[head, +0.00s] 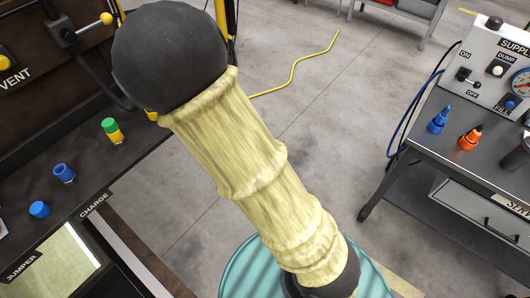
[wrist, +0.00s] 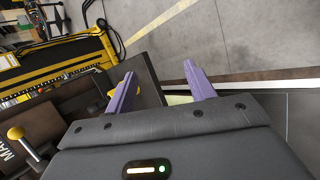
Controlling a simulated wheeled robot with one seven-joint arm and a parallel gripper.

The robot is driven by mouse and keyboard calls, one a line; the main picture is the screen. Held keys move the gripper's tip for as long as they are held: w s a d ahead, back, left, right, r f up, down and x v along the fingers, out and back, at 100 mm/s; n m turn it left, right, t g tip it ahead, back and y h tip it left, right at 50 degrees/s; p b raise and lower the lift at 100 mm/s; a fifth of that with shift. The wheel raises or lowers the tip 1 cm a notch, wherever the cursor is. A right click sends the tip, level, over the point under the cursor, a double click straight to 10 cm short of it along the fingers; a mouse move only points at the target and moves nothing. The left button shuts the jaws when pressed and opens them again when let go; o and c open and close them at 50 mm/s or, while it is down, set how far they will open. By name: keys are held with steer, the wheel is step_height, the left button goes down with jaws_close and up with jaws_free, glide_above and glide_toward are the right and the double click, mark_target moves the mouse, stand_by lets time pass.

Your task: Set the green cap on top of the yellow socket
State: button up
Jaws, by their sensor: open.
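The green cap (head: 108,124) sits on top of the yellow socket (head: 117,138) on the dark panel at the left of the head view. The two touch and look roughly in line; I cannot tell how deeply the cap is seated. My gripper (wrist: 159,72) shows in the wrist view with its two purple fingers spread apart and nothing between them. It is out of sight in the head view, where only my sleeved arm crosses the middle. The cap and socket cannot be made out in the wrist view.
A blue socket (head: 64,173) and a blue cap (head: 39,209) stand nearer on the same panel. Yellow-knobbed valve levers (head: 106,19) rise behind. A grey cart (head: 460,150) with blue and orange fittings stands at right. Open concrete floor lies between.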

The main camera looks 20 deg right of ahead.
steer(key=s+d+r+m+g, duration=0.1)
steer(key=s+d+m+g, duration=0.2)
steer(key=s+m, duration=0.6)
steer(key=s+d+r+m+g, duration=0.2)
steer(key=s+d+m, duration=0.6)
steer(key=m, duration=0.4)
steer(key=shift+s+r+g, duration=0.3)
steer(key=shift+s+g, duration=0.2)
steer(key=shift+s, duration=0.25)
